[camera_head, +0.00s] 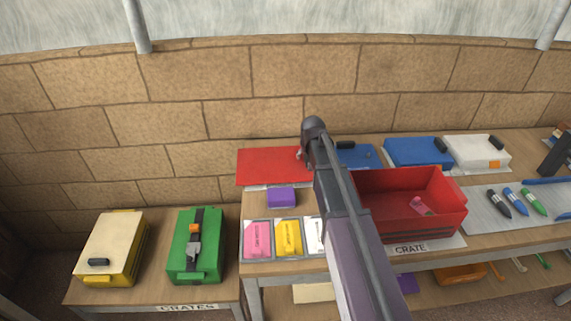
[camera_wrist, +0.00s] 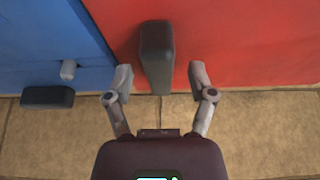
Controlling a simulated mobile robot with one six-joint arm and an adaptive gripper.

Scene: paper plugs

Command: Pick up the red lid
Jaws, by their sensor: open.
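The red lid (camera_head: 266,166) lies flat at the back of the table in the head view, partly hidden by my arm. In the wrist view the red lid (camera_wrist: 252,42) fills the upper right, with its dark grey handle (camera_wrist: 157,52) standing out from it. My gripper (camera_wrist: 161,76) is open, one finger on each side of the near end of the handle. A gap shows between each finger and the handle, so nothing is gripped. In the head view my gripper is mostly hidden by my arm.
A blue lid (camera_head: 359,157) lies right beside the red lid. The open red crate (camera_head: 400,236), holding a pink item, stands in front. A purple block (camera_head: 281,197) and paper-plug trays are nearer. Yellow (camera_head: 111,250) and green (camera_head: 196,255) crates stand on the left table. A brick wall is behind.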

